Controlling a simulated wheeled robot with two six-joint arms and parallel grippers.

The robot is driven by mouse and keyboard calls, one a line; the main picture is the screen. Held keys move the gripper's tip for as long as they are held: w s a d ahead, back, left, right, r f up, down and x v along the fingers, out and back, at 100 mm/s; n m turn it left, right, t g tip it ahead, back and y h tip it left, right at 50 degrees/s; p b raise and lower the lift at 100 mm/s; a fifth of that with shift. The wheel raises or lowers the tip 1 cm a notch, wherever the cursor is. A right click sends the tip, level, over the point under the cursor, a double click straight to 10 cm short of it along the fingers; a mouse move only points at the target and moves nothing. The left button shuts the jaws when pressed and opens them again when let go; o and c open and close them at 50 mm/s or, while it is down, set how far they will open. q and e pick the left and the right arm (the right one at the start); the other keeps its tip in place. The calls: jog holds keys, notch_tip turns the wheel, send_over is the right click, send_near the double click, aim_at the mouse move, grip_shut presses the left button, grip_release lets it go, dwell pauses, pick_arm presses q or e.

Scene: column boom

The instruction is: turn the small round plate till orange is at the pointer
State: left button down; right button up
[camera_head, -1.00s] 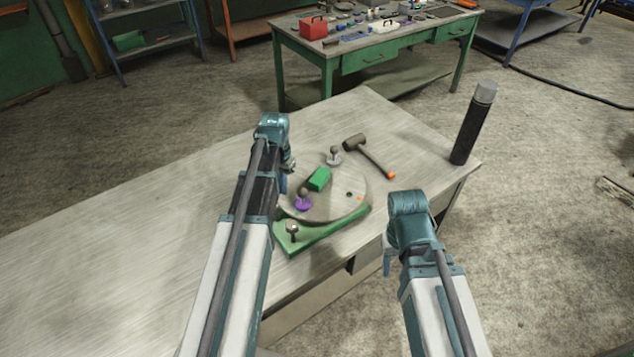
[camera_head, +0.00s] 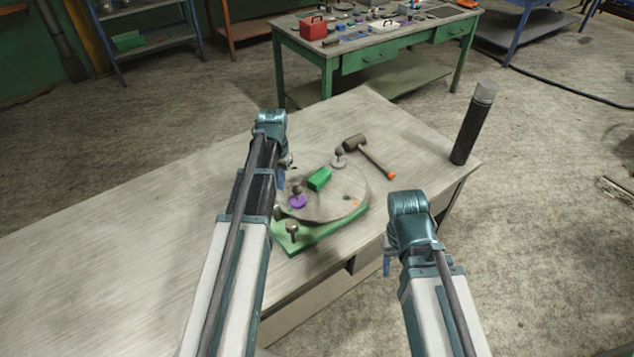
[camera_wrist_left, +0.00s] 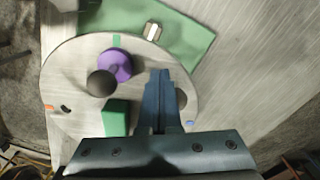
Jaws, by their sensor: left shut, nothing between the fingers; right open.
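The small round plate (camera_head: 325,205) lies on a green base (camera_head: 318,236) and carries a purple knob (camera_head: 297,201), a grey knob (camera_head: 338,160) and a green block (camera_head: 319,179). Its orange mark (camera_head: 356,204) is at the right front rim; it also shows in the left wrist view (camera_wrist_left: 48,107) at the left rim. A metal post (camera_head: 293,232) stands on the base's near left corner; I cannot tell whether it is the pointer. My left gripper (camera_wrist_left: 162,72) is shut and empty over the plate, beside the purple knob (camera_wrist_left: 117,66). My right gripper (camera_head: 387,264) is open, right of the table edge.
A mallet (camera_head: 369,157) lies behind the plate. A dark cylinder (camera_head: 471,125) stands at the table's right corner. The table's left part (camera_head: 110,240) is clear. A green workbench (camera_head: 370,60) with tools stands behind.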

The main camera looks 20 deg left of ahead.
pick_arm(q)
jog(key=shift+w, duration=0.1)
jog(key=shift+w+a, duration=0.55)
jog(key=shift+w, duration=0.1)
dwell(0.3)
jog(key=shift+w+a, duration=0.4)
jog(key=shift+w, duration=0.45)
jog(key=shift+w+a, duration=0.3)
jog(key=shift+w, duration=0.45)
